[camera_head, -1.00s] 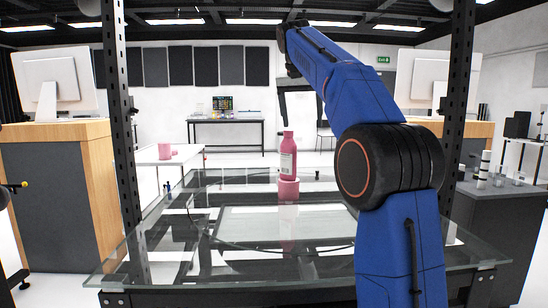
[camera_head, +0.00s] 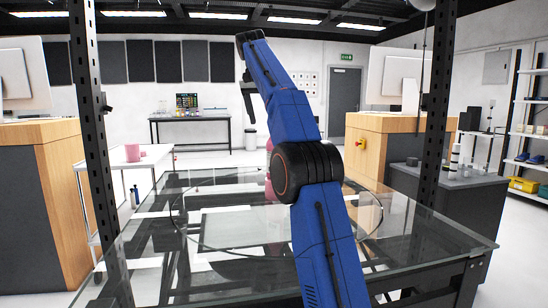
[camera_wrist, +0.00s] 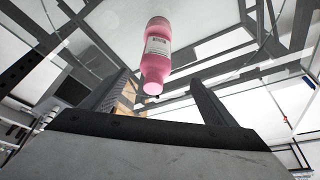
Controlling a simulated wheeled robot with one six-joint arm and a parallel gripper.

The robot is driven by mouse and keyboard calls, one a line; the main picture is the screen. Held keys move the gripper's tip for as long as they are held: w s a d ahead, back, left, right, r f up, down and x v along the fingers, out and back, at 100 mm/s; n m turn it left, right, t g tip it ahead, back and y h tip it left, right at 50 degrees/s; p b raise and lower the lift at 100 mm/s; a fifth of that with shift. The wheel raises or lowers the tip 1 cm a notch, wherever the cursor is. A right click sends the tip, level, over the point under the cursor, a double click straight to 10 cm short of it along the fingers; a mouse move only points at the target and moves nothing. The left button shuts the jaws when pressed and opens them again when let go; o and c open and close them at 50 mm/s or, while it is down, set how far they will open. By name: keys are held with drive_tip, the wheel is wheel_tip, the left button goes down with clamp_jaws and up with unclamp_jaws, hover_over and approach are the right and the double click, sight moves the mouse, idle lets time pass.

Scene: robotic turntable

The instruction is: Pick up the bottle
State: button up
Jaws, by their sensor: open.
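The pink bottle (camera_wrist: 157,45) with a white label shows in the wrist view, upside down in the picture, its neck toward my gripper. My gripper (camera_wrist: 158,80) is open and empty. Its dark fingers lie left and right of the neck in the picture; I cannot tell whether the neck is between them or beyond them. In the head view the bottle (camera_head: 269,145) is almost wholly hidden behind my blue arm, with only a pink sliver showing. The end of my arm shows dark at the upper left.
A glass-topped table (camera_head: 420,235) with a round turntable fills the front. Dark posts (camera_head: 92,130) rise on both sides. A white side table (camera_head: 130,160) with pink cups (camera_head: 133,152) stands left. A grey cabinet (camera_head: 455,220) with small items stands right.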

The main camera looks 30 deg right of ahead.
sight(269, 147)
drive_tip(key=x, duration=1.5)
drive_tip(key=shift+s+d, duration=0.25)
drive_tip(key=shift+d, duration=0.2)
drive_tip(key=shift+c, duration=0.2)
drive_tip(key=c, duration=1.4)
drive_tip(key=shift+c, duration=0.2)
